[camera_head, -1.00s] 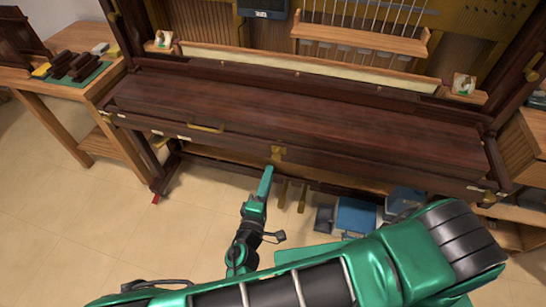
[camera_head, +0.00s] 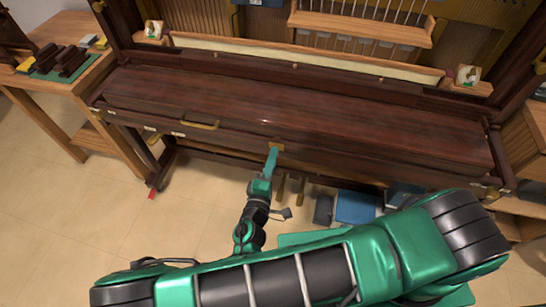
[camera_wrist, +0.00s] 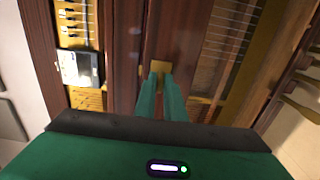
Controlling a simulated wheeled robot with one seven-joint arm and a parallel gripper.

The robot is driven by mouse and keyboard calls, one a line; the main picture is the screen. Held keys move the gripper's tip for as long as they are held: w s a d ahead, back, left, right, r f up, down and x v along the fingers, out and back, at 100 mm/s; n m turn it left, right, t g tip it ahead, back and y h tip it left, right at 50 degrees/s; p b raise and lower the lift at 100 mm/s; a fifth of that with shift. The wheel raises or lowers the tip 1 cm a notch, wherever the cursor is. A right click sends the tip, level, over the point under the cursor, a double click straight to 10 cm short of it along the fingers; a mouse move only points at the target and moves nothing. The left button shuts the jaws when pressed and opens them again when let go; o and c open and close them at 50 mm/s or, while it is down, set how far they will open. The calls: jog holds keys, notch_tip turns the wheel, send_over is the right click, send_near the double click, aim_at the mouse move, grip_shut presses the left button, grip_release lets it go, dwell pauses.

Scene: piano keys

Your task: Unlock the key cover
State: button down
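The key cover (camera_head: 300,115) is a long dark reddish-brown wooden lid, lying closed across the piano front. A small brass lock plate (camera_head: 277,147) sits at the middle of its front edge. The brass plate also shows in the wrist view (camera_wrist: 161,67), just beyond my fingertips. My gripper (camera_head: 272,156) has slim green fingers pointing up at the lock from the front, with the tips at or very near it. In the wrist view my fingers (camera_wrist: 161,80) are close together. Whether they grip part of the lock is hidden.
A brass handle (camera_head: 199,125) is on the front left of the piano. Brass pedals (camera_head: 290,186) and a blue box (camera_head: 356,207) are below. A wooden side table (camera_head: 60,78) with dark blocks stands at the left. The floor at front left is clear.

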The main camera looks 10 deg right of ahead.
jog(key=shift+a+f+n, duration=0.1)
jog(key=shift+n, duration=0.3)
jog(key=n, duration=1.7)
dwell(0.5)
jog(key=c, duration=1.9)
grip_release()
jog(key=shift+o, duration=0.2)
